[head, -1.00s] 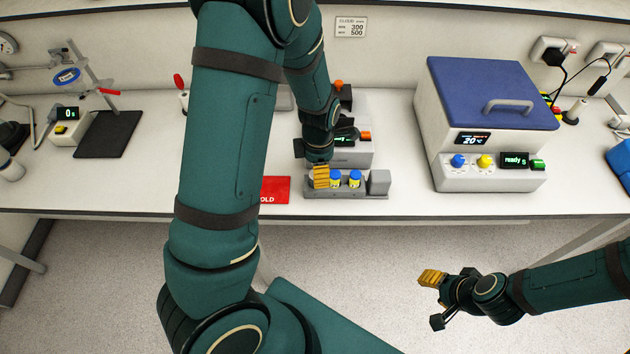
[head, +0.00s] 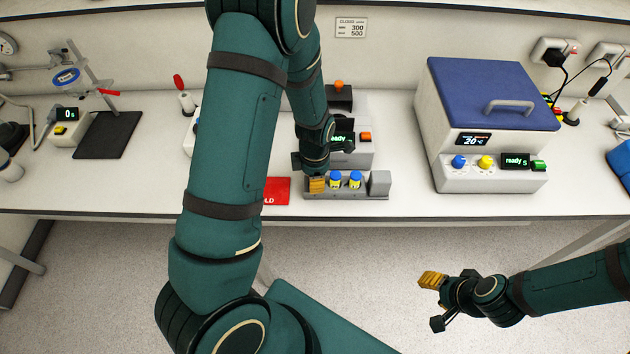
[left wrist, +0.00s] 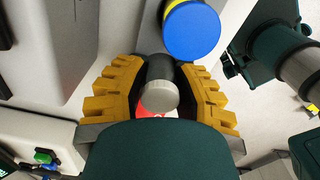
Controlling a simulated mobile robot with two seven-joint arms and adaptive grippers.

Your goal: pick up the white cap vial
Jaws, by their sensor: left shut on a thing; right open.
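My left gripper (head: 317,185) is at the left end of a grey rack (head: 345,194) in the head view. In the left wrist view its orange fingers (left wrist: 160,78) are shut around the white cap vial (left wrist: 160,97), whose pale round cap and dark body show between them. The vial is hidden by the fingers in the head view. Two blue-capped vials (head: 336,181) (head: 356,180) stand in the rack just right of the gripper; one blue cap (left wrist: 192,30) shows close by in the left wrist view. My right gripper (head: 432,280) is open and empty, in front of the bench.
A red mat (head: 277,190) lies left of the rack. A grey device with a green display (head: 341,138) stands behind the rack, partly hidden by my left arm. A blue-lidded box (head: 490,95) stands to the right. Bare bench lies between rack and box.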

